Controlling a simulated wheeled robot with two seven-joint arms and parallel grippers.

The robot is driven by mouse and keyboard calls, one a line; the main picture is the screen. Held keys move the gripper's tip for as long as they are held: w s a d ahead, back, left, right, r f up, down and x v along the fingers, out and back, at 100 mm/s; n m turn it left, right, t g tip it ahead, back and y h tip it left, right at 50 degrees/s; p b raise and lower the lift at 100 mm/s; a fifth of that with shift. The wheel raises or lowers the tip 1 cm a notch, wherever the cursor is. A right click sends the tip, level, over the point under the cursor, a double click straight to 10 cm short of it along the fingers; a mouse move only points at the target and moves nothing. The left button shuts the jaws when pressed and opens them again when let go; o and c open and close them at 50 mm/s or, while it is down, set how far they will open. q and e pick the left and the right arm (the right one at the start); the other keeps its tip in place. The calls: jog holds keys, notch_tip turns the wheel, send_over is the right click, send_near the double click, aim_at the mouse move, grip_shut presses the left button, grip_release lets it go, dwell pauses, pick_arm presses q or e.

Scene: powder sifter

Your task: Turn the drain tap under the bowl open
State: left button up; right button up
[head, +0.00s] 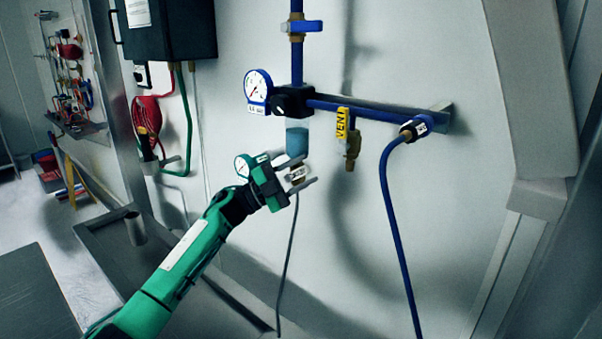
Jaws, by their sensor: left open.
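The bowl (297,143), clear above and blue-grey below, hangs under a black block on the blue pipework in the head view. Under it a small pale fitting with a dark mark, apparently the drain tap (297,173), shows between the fingers of my left gripper (309,169). The gripper is open, with one finger above and one below the tap. I cannot tell whether either finger touches it. The tap's far side and its setting are hidden or too small to read. My right gripper is not in view.
A yellow-tagged vent valve (343,124) hangs to the right. A blue hose (394,225) and a thin dark tube (288,255) hang down the wall.

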aim_at(296, 176)
pick_arm(q)
jog(key=b+v, duration=0.2)
jog(key=v, duration=0.5)
jog(key=shift+w+d+f, duration=0.1)
jog(key=shift+f, duration=0.1)
jog(key=b+v, duration=0.2)
jog(key=v, duration=0.5)
jog(key=shift+r, duration=0.2)
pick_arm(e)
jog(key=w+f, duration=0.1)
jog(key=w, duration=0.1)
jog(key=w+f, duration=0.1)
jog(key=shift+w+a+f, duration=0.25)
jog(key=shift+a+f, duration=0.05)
